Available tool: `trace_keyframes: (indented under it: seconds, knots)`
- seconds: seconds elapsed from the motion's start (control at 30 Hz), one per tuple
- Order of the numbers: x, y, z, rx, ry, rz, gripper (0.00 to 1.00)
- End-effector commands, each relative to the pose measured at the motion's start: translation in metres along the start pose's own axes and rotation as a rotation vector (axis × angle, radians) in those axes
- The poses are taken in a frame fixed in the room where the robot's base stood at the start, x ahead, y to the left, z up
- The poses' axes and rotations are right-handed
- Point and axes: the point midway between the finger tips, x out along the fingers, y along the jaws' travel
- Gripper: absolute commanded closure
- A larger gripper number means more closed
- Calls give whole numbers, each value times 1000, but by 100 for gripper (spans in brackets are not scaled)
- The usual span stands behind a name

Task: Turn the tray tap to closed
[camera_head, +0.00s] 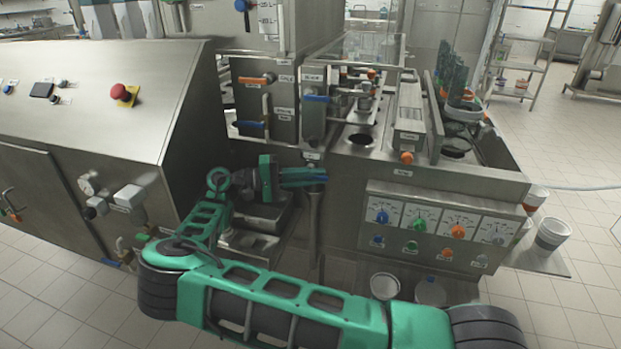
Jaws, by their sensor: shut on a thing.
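My gripper (284,176) reaches in from the left and is shut on a blue lever (312,178), which I take for the tray tap. The lever points roughly sideways to the right, above a grey pipe (315,225) that hangs down the front of the machine. The fingers and the near part of the lever overlap, so the exact grip is hidden. A small label (311,156) sits just above it, too small to read.
A dial panel (440,225) stands to the right. White buckets (385,286) stand low in front. A steel cabinet with a red button (120,91) is at the left.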

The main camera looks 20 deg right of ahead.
Motion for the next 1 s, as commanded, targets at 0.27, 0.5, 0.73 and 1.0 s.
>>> trace_keyframes:
  seconds: [0.27, 0.5, 0.73, 1.0]
  knots:
    - [-2, -4, 1, -13, 1, 7, 100]
    - [-1, -4, 1, -13, -1, 6, 83]
    - [0, -2, 1, -9, -2, 8, 70]
    - [2, -1, 0, -6, -10, 9, 70]
